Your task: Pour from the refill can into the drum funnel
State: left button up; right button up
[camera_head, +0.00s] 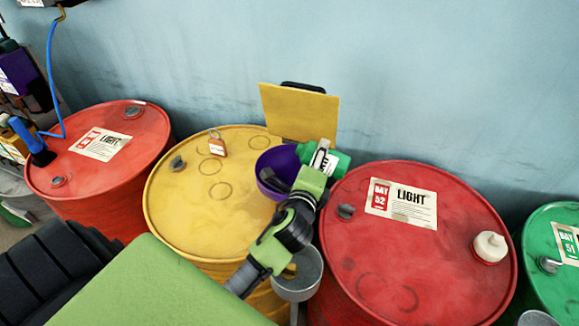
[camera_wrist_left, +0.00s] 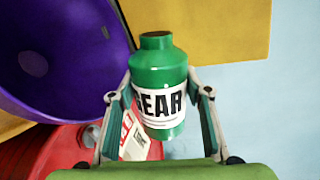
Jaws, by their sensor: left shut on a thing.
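The refill can (camera_head: 339,164) is green with a white label reading "GEAR". My left gripper (camera_head: 319,162) is shut around its body, and in the left wrist view the can (camera_wrist_left: 160,75) sits between both fingers (camera_wrist_left: 160,110). The can is tipped onto its side, its neck toward the funnel side. The purple drum funnel (camera_head: 268,165) stands on the yellow drum (camera_head: 195,220), just left of the can. It also fills the upper left of the wrist view (camera_wrist_left: 65,50). My arm hides part of the funnel. No flowing oil shows. My right gripper is not in view.
A yellow board (camera_head: 300,110) stands behind the funnel near the wall. A red drum (camera_head: 440,260) is close on the right, with a white-capped fitting (camera_head: 490,246). A grey bucket (camera_head: 297,280) is below my arm. Another red drum (camera_head: 75,175) stands left and a green drum (camera_head: 555,285) far right.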

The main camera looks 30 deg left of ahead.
pick_arm(q)
jog(key=shift+a+r+n+p, duration=0.35)
jog(key=shift+n+p, duration=0.05)
jog(key=shift+f, duration=0.1)
dwell(0.3)
jog(key=shift+s+a+f+n+h, duration=0.1)
jog(key=shift+f+n+h, duration=0.2)
jog(key=shift+n, duration=0.4)
jog(key=shift+a+f+n+h, duration=0.1)
jog(key=shift+f+n+h, duration=0.2)
jog(key=shift+n, duration=0.4)
dwell(1.6)
jog(key=shift+a+r+n+p, duration=0.2)
jog(key=shift+r+n+p, duration=0.3)
jog(key=shift+n, duration=0.2)
dwell(0.7)
jog(key=shift+s+a+f+n+t+h, duration=0.1)
jog(key=shift+a+f+n+t+h, duration=0.2)
jog(key=shift+f+n, duration=0.25)
dwell(0.4)
jog(key=shift+a+r+n, duration=0.15)
jog(key=shift+r+n, duration=0.2)
jog(key=shift+n, duration=0.1)
jog(key=shift+a, duration=0.1)
jog(key=shift+s+r+n+h+p, duration=0.1)
jog(key=shift+n+h+p, duration=0.2)
jog(key=shift+n+p, duration=0.1)
